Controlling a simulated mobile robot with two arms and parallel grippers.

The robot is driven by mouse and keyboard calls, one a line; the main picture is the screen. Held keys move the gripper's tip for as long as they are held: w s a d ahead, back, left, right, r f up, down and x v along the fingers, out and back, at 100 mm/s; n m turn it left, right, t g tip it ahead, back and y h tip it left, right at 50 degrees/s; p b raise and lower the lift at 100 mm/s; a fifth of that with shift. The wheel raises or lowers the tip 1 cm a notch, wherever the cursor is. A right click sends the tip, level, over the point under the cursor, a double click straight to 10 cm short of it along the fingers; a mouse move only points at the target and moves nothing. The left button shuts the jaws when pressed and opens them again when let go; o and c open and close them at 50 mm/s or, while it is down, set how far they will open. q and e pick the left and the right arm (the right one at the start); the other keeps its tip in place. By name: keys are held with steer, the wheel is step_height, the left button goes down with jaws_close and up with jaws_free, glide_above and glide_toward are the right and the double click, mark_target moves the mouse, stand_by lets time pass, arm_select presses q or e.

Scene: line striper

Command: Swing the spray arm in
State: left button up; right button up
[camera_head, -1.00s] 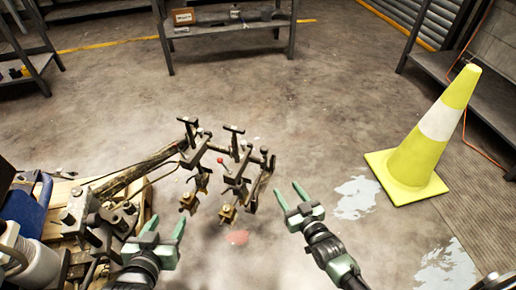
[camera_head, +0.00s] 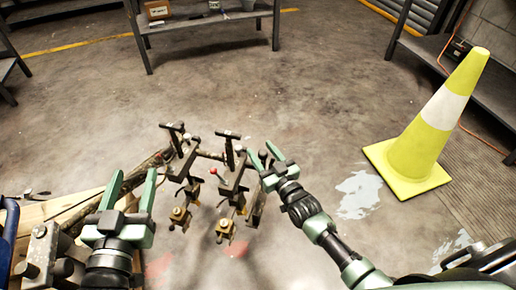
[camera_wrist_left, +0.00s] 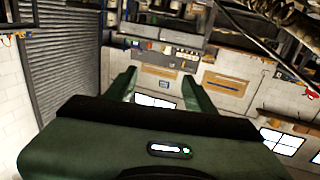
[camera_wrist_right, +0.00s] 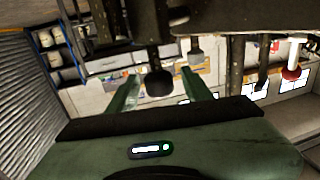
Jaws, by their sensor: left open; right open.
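The spray arm (camera_head: 233,182) is a dark metal bar assembly with clamps, T-handles and brass nozzles. It sticks out from the striper (camera_head: 45,255) at the lower left of the head view. A red-knobbed lever (camera_head: 214,171) stands among its clamps. My right gripper (camera_head: 263,153) is open at the right end of the assembly, its fingers by the end bar; I cannot tell if they touch it. In the right wrist view, dark bars and a round black knob (camera_wrist_right: 160,84) show close between and above the fingers. My left gripper (camera_head: 133,186) is open and empty, left of the nozzles.
A yellow cone (camera_head: 422,135) with a white band stands on the right. A metal workbench (camera_head: 210,22) is at the back, and shelving (camera_head: 480,85) lines the right wall. The concrete floor between them is clear.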

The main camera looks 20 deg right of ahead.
arm_select(q)
steer(key=shift+d+r+t+h, duration=0.2)
steer(key=shift+r+t, duration=0.35)
steer(key=shift+r, duration=0.4)
steer(key=shift+d+r+t+h, duration=0.1)
steer(key=shift+r+t+h, duration=0.1)
steer(key=shift+r+t, duration=0.55)
arm_select(e)
steer(key=shift+x, duration=1.25)
arm_select(q)
steer(key=shift+r, duration=0.2)
steer(key=shift+a+g, duration=0.1)
steer(key=shift+g, duration=0.2)
arm_select(e)
jaws_close()
